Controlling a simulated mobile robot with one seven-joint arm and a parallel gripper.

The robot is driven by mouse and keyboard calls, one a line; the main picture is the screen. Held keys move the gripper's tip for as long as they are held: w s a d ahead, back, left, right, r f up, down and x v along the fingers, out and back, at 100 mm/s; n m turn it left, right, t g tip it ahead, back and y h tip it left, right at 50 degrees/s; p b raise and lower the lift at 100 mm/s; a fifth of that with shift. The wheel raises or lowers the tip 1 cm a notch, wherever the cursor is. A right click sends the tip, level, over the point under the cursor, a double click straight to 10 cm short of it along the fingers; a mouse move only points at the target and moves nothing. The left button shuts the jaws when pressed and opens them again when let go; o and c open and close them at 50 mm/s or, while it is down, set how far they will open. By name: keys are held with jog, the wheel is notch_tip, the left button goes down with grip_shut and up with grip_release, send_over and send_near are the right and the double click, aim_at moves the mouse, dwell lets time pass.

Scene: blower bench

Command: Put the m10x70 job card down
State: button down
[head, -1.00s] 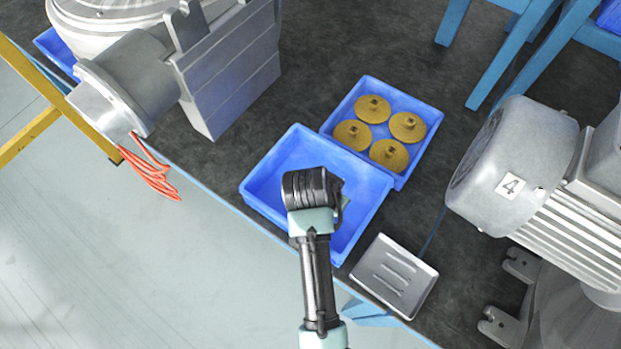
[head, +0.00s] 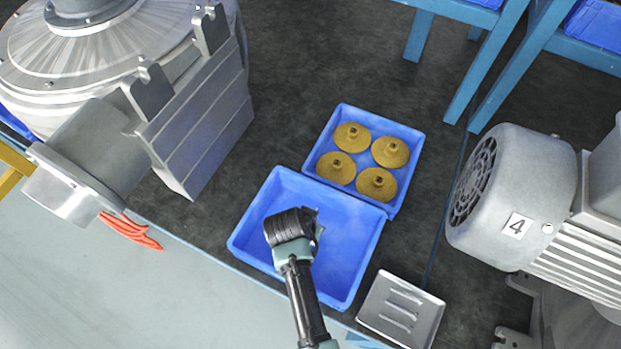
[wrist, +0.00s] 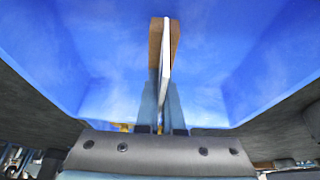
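My gripper (head: 316,228) is over the empty blue tray (head: 352,240) nearest the bench's front edge. The wrist view shows its two fingers (wrist: 165,45) shut on the m10x70 job card (wrist: 165,68), a thin pale sheet seen edge-on. In the head view only a small sliver of the card (head: 319,233) shows beside the gripper. The tray's blue inside (wrist: 85,60) fills most of the wrist view. The card's face and print are hidden, and I cannot tell whether its lower edge touches the tray floor.
A second blue tray (head: 405,185) behind holds several brass-coloured discs (head: 376,183). A metal dish (head: 401,309) lies to the right. A motor marked 4 (head: 515,185) stands at the right, and a grey blower (head: 85,150) at the left.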

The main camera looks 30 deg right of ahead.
jog(key=shift+f, duration=0.65)
jog(key=shift+f, duration=0.2)
jog(key=c, duration=1.1)
grip_release()
jog(key=shift+o, duration=0.2)
jog(key=shift+r, duration=0.15)
